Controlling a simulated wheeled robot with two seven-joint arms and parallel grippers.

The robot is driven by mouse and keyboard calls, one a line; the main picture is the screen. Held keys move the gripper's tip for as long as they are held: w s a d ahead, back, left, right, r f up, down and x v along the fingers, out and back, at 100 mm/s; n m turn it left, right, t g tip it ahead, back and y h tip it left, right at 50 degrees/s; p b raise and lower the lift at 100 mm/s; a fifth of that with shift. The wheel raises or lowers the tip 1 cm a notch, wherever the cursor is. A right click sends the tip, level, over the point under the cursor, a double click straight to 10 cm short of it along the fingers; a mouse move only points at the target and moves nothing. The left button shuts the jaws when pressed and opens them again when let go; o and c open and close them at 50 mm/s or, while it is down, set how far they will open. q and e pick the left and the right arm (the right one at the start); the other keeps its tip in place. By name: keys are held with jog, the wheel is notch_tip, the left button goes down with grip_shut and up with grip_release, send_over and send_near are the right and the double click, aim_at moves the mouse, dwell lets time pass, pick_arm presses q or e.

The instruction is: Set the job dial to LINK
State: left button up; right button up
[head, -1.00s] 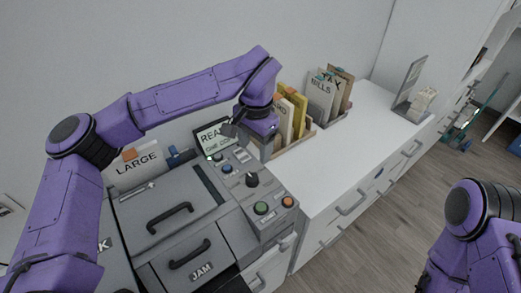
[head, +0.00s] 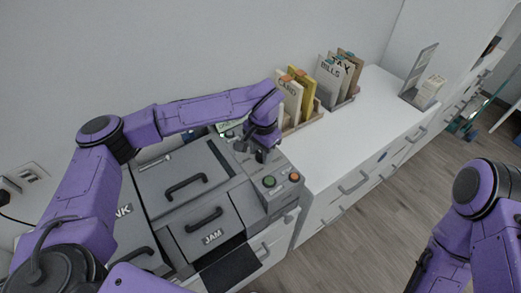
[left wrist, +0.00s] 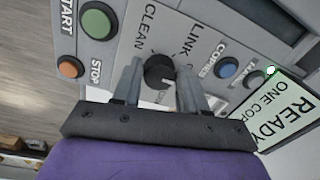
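The black job dial (left wrist: 158,71) sits on the grey control panel (left wrist: 118,52) in the left wrist view, with CLEAN lettered on one side and LINK (left wrist: 190,42) on the other. My left gripper (left wrist: 160,78) is open, its two fingers on either side of the dial with small gaps showing. Where the dial's pointer stands is hard to tell, and part of the lettering is hidden by the fingers. In the head view my left gripper (head: 262,153) is over the panel and covers the dial. My right arm is at the right edge, its gripper out of frame.
Beside the dial are a green START button (left wrist: 96,22), an orange STOP button (left wrist: 70,67) and a blue button (left wrist: 227,67). A READY display (left wrist: 279,110) stands near. The white desk top (head: 375,105) holds card folders (head: 290,98) and bills folders (head: 335,80).

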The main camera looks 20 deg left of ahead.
pick_arm(q)
jog(key=c, duration=0.5)
